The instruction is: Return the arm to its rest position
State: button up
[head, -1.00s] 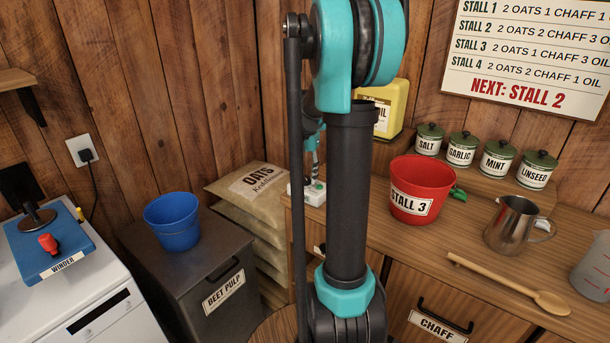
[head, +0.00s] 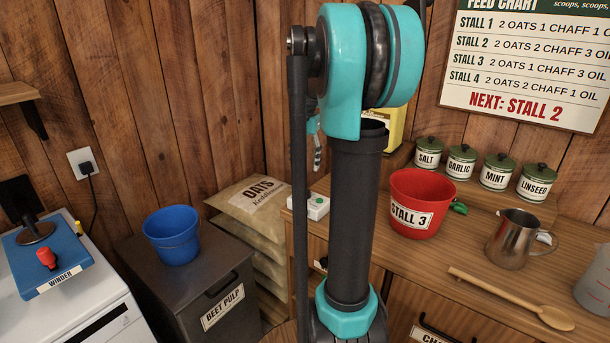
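My arm stands upright in the middle of the head view, with a dark column and a large teal joint at the top. A small part of what looks like my gripper (head: 317,155) shows just left of the column, above a small white box with a green button (head: 313,207). It is apart from the box. The rest of it is hidden behind my arm, so its fingers cannot be made out.
A red bucket marked STALL 3 (head: 420,205), a metal jug (head: 512,240) and a wooden spoon (head: 505,297) are on the wooden counter, right of my arm. A blue bucket (head: 173,235) stands on the beet pulp bin (head: 190,285). Oats sacks (head: 255,208) lie between.

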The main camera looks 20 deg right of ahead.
jog(key=shift+r, duration=0.9)
